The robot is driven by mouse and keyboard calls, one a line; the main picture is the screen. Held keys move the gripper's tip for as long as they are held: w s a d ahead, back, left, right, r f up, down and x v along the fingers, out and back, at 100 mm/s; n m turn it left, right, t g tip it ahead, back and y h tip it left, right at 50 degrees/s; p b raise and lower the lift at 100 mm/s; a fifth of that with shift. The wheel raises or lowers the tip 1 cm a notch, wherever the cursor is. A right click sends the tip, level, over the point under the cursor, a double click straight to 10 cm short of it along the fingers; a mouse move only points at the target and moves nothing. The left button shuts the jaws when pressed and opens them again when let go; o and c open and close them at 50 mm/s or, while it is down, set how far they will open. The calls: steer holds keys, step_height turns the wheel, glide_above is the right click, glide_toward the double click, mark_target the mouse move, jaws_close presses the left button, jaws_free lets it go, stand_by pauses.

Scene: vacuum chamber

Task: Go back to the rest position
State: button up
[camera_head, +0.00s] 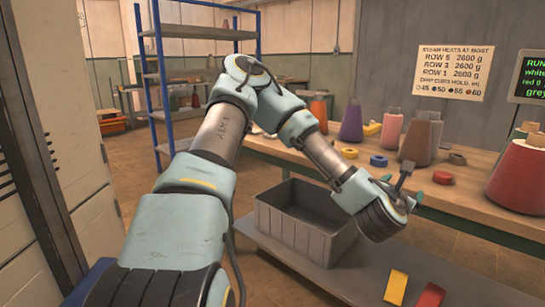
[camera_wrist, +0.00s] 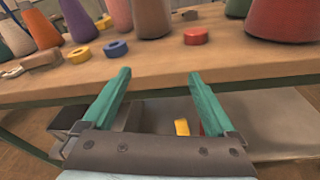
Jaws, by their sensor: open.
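My gripper (camera_head: 399,183) is at the end of my outstretched arm, in front of the workbench edge and above the lower shelf in the head view. In the wrist view its two green fingers (camera_wrist: 158,84) stand wide apart with nothing between them. The fingers point toward the bench top (camera_wrist: 165,65), where a red ring (camera_wrist: 196,36) and a blue ring (camera_wrist: 115,48) lie beyond the tips. Nothing is held.
A grey bin (camera_head: 285,225) stands on the lower shelf below my forearm. A yellow block (camera_head: 396,287) and a red block (camera_head: 430,295) lie right of it. Coloured cones, such as a large red one (camera_head: 520,178), stand on the bench. A blue-framed rack (camera_head: 157,75) stands at the back left.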

steer(key=a+f+m+g+y, duration=0.1)
steer(key=a+f+m+g, duration=0.55)
steer(key=m, duration=0.75)
steer(key=s+a+f+m+g+y, duration=0.2)
steer(key=a+m+y, duration=0.5)
steer(key=a, duration=1.2)
steer(key=s+a+r+m+g+y, duration=0.1)
steer(key=s+a+r+m, duration=0.25)
steer(key=a, duration=0.35)
steer(key=s+a+r+m+g+y, duration=0.1)
steer(key=s+a+r+m+g, duration=0.1)
steer(key=s+a, duration=0.35)
step_height(320, 180, up, 14)
steer(key=w+a+p, duration=0.1)
steer(key=p, duration=1.3)
steer(key=shift+w+a+f, duration=0.15)
steer(key=shift+w+f, duration=0.05)
steer(key=shift+w, duration=0.05)
